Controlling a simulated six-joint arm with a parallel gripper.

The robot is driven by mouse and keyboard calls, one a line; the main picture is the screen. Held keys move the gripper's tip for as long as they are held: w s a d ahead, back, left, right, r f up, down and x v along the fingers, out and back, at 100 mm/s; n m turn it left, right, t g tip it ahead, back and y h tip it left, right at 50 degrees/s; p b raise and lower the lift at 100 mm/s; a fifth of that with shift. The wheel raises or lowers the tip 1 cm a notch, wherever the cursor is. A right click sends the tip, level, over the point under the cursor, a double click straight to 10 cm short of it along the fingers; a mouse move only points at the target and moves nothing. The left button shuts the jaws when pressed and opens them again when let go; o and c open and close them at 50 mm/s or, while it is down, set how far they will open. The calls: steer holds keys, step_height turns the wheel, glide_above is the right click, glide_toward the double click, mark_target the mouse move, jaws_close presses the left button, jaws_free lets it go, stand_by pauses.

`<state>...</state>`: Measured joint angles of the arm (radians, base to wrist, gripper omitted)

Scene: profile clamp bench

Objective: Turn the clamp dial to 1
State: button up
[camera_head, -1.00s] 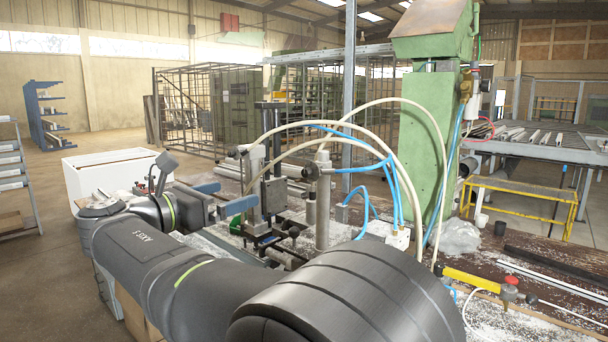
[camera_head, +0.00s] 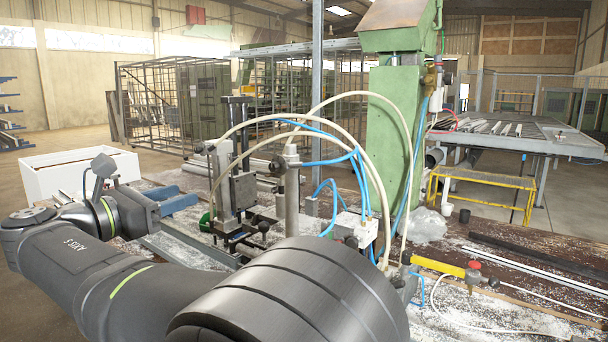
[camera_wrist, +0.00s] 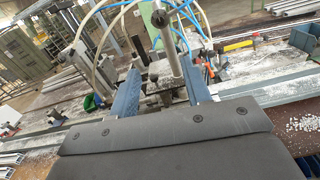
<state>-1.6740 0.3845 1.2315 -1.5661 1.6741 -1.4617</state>
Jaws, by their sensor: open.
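The clamp (camera_head: 238,190) stands on the bench in the head view, a grey and black upright assembly with round black knobs on it. One black knob (camera_head: 278,167) is on its right side and another (camera_head: 264,226) is low at its front. I cannot make out a numbered dial or its setting. My gripper (camera_head: 182,203) is left of the clamp, its blue fingers apart and empty. In the wrist view my gripper (camera_wrist: 160,86) shows its two blue fingers spread, with a grey cylindrical post (camera_wrist: 168,42) beyond and between them.
Pale and blue hoses (camera_head: 365,185) arch over the clamp. A green column (camera_head: 393,140) stands behind to the right. A yellow-handled tool (camera_head: 440,267) lies on the bench at the right. A white box (camera_head: 80,172) is at the left.

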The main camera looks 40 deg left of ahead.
steer(key=w+m, duration=0.1)
steer(key=m, duration=3.2)
glide_toward(272, 168)
steer(key=w, duration=0.9)
jaws_close()
